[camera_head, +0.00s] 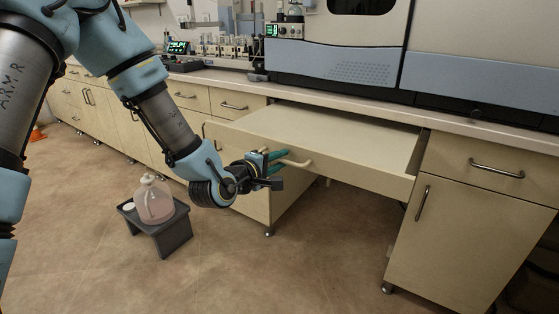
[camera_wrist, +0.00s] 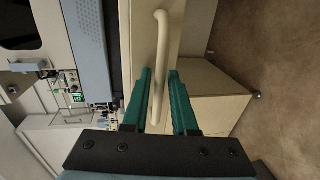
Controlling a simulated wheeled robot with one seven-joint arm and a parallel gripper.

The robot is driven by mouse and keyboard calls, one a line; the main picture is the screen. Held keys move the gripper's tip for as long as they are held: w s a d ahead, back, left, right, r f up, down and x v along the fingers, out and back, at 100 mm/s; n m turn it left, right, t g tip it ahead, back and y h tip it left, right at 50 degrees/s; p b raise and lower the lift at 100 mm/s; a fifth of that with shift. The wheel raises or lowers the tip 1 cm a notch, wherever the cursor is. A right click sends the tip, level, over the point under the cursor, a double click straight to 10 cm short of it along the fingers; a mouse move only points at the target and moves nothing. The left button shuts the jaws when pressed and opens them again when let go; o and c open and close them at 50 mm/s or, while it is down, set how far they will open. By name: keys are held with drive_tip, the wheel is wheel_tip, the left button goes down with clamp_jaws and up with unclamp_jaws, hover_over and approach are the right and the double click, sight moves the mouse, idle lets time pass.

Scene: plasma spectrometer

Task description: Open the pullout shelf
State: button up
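The pullout shelf (camera_head: 330,137) is a beige flat panel, drawn well out from under the counter between two cabinets. Its pale curved handle (camera_head: 299,163) is on the front edge; the handle also shows in the wrist view (camera_wrist: 161,40). My gripper (camera_head: 282,168) is at the handle in front of the shelf. In the wrist view its two green fingers (camera_wrist: 160,78) stand apart, one on each side of the handle, with gaps showing. The gripper looks open, not clamped on the handle.
A low dark stool (camera_head: 168,232) with a pinkish jug (camera_head: 154,203) stands on the floor at left. The right cabinet (camera_head: 462,220) flanks the shelf. The large spectrometer (camera_head: 340,68) sits on the counter above. Floor in front of the shelf is clear.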

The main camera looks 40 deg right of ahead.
drive_tip(key=p+v, duration=0.8)
drive_tip(key=v, duration=0.2)
drive_tip(key=shift+a+p, duration=0.35)
drive_tip(key=shift+p, duration=0.05)
drive_tip(key=shift+s, duration=0.1)
idle(0.5)
